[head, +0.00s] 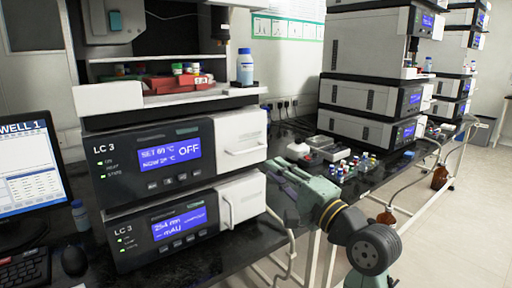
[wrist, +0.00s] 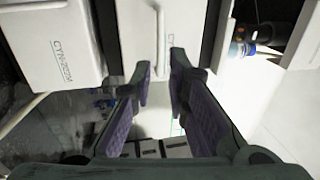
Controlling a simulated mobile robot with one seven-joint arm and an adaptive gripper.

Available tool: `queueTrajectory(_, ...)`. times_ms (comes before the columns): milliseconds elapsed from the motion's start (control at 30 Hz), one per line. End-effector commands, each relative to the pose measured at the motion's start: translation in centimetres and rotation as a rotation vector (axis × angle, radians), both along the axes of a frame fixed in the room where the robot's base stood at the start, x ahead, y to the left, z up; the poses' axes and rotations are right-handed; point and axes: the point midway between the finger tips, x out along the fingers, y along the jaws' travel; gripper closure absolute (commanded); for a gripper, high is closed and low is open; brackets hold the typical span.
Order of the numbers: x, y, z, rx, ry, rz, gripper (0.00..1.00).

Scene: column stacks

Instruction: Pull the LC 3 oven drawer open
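The LC 3 oven (head: 150,160) is the upper module of the near stack, with a blue display reading OFF. Its white drawer front (head: 238,130), with a horizontal bar handle (head: 246,151), looks closed. My gripper (head: 275,172) is just right of the drawer, pointing at it. In the wrist view, which looks turned sideways, my gripper (wrist: 161,68) is open. The drawer's handle (wrist: 160,35) shows between and beyond the two fingertips, with gaps on both sides. I cannot tell how deep the handle lies between the fingers.
A lower LC 3 module (head: 160,235) has its own white door (head: 245,197) and handle. Bottles and a red tray (head: 178,84) sit above the oven. Small vials (head: 358,163) and boxes stand on the bench to the right. A monitor (head: 28,165) is at left.

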Motion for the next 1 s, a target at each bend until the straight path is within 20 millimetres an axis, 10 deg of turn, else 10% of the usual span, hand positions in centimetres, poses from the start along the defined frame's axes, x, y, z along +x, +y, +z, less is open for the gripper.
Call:
queueTrajectory(600,7.4,5.3,1.8,0.003,0.004,0.002,0.85)
queueTrajectory(1000,8.5,6.1,1.9,0.002,0.003,0.001,0.85)
